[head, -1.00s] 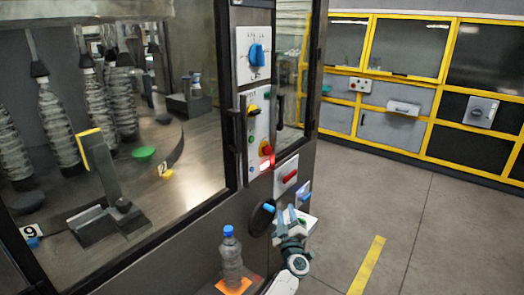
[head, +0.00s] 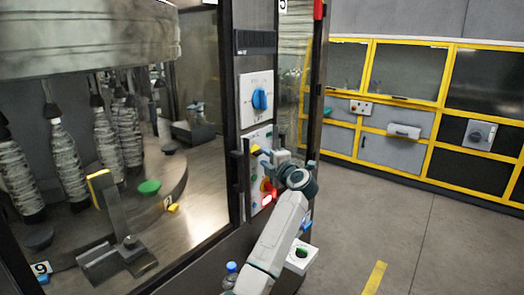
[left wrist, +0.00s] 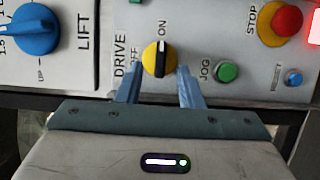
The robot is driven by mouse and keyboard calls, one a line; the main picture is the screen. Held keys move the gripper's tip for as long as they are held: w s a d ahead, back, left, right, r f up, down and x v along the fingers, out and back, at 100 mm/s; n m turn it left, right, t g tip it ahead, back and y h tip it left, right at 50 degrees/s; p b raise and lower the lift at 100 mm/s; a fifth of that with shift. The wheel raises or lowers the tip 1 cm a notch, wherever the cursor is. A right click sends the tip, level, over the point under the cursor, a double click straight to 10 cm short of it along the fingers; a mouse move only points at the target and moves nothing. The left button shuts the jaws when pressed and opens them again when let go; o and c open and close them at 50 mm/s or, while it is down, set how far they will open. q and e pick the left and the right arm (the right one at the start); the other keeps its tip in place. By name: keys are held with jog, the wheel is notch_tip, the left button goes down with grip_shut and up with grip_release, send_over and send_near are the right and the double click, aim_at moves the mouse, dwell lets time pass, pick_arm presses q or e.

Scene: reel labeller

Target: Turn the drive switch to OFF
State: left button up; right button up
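The drive switch is a round yellow knob with a black bar handle (left wrist: 159,58) in the left wrist view. In the head view the yellow knob (head: 255,149) shows just beyond my gripper. My left gripper (head: 263,156) is at the panel. In the left wrist view its two blue fingers (left wrist: 159,85) are open, one to each side of the knob's lower part, with gaps between. Contact with the knob does not show. My right gripper is not in view.
A blue lift dial (left wrist: 36,28), a green jog button (left wrist: 226,71), a small blue button (left wrist: 293,77) and a red stop button (left wrist: 281,23) surround the switch. A glass-fronted machine (head: 130,225) stands left. A white box (head: 300,257) is below. Floor is clear right.

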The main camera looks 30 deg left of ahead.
aim_at(260, 154)
pick_arm(q)
jog(key=shift+p+x, duration=0.4)
jog(key=shift+x, duration=1.1)
jog(key=shift+c, duration=0.4)
